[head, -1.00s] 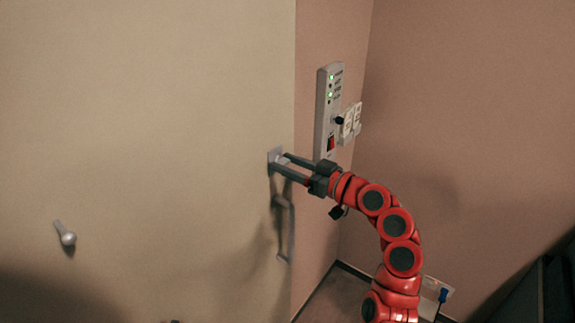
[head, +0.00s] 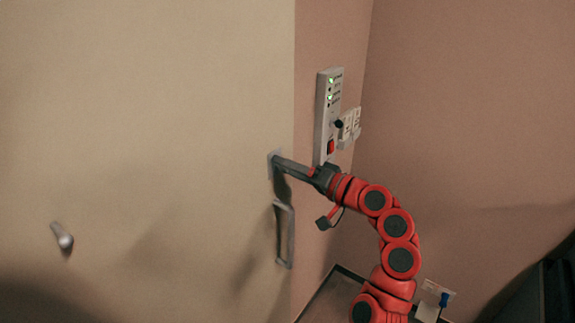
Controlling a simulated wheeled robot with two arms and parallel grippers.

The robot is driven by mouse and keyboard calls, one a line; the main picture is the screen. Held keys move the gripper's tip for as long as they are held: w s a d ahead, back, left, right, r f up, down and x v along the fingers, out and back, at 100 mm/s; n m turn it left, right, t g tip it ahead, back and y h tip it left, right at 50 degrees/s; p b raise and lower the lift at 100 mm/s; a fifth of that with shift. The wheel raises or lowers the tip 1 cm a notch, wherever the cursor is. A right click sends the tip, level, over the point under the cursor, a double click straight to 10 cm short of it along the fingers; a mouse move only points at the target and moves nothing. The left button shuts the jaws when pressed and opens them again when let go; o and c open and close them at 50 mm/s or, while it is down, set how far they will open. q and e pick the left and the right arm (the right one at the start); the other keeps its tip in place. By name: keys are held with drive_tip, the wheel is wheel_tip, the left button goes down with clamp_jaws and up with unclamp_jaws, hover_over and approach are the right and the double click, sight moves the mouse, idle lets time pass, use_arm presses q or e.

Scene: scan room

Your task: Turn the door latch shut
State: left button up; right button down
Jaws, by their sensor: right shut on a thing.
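The door latch (head: 271,164) is a small pale plate near the right edge of the cream door (head: 150,120), above a grey bar handle (head: 291,235). My right gripper (head: 278,161) reaches in from the right with its fingers at the latch. It is shut on the latch's turning part, which the fingers mostly hide, so its angle is hard to tell. My left gripper is out of view.
A white wall panel (head: 321,120) with green lights and a red switch stands close above my right wrist. Sockets (head: 349,125) sit beside it. A small knob (head: 63,238) sticks out at the door's lower left.

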drive_tip(key=shift+m+p, duration=1.75)
drive_tip(key=shift+m, duration=1.85)
drive_tip(key=shift+f, duration=0.1)
drive_tip(key=shift+c, duration=1.4)
unclamp_jaws()
drive_tip(key=b+v, duration=0.5)
drive_tip(key=v, duration=1.2)
drive_tip(key=shift+d+b, duration=0.2)
drive_tip(key=shift+b, duration=0.2)
